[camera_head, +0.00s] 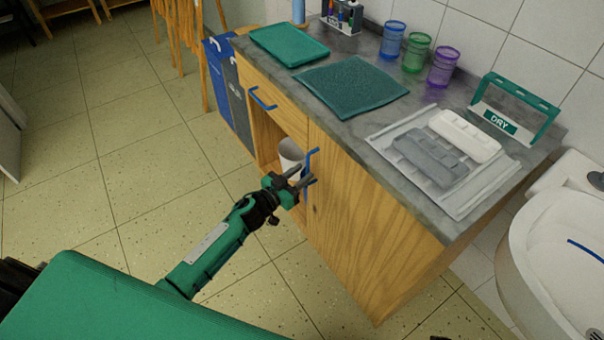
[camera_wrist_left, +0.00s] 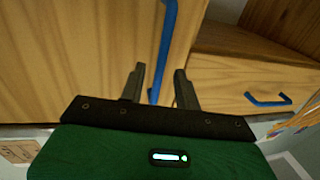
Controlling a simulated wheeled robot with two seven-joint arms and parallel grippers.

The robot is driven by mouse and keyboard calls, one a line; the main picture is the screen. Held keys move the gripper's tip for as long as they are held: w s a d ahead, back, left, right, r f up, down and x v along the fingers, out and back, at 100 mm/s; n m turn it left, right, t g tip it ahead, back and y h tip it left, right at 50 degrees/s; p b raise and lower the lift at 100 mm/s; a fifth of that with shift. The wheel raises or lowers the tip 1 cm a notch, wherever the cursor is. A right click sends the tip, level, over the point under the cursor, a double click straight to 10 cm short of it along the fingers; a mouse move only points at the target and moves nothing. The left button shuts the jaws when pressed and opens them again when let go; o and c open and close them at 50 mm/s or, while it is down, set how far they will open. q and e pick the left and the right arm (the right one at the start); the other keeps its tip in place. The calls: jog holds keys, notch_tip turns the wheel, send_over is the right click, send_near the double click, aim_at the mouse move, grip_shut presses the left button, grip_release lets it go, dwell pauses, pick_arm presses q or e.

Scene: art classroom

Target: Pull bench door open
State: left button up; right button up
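The bench door (camera_head: 365,215) is a wooden panel at the right of the bench front and looks closed, flush with the front. Its upright blue handle (camera_head: 313,157) is near its left edge. My left gripper (camera_head: 306,178) is at the lower part of this handle. In the left wrist view, the blue handle (camera_wrist_left: 168,35) runs down between the two open fingers of my left gripper (camera_wrist_left: 160,85), with gaps visible beside it. I cannot tell whether a finger touches it. My right gripper is not in view.
Left of the door are a drawer with a blue handle (camera_head: 262,98) and an open compartment with a white container (camera_head: 290,155). The worktop (camera_head: 345,130) holds mats, cups and a drying rack. A sink (camera_head: 560,240) stands right.

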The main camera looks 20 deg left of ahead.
pick_arm(q)
jog(key=shift+w+d, duration=0.25)
jog(key=shift+w, duration=0.1)
grip_shut()
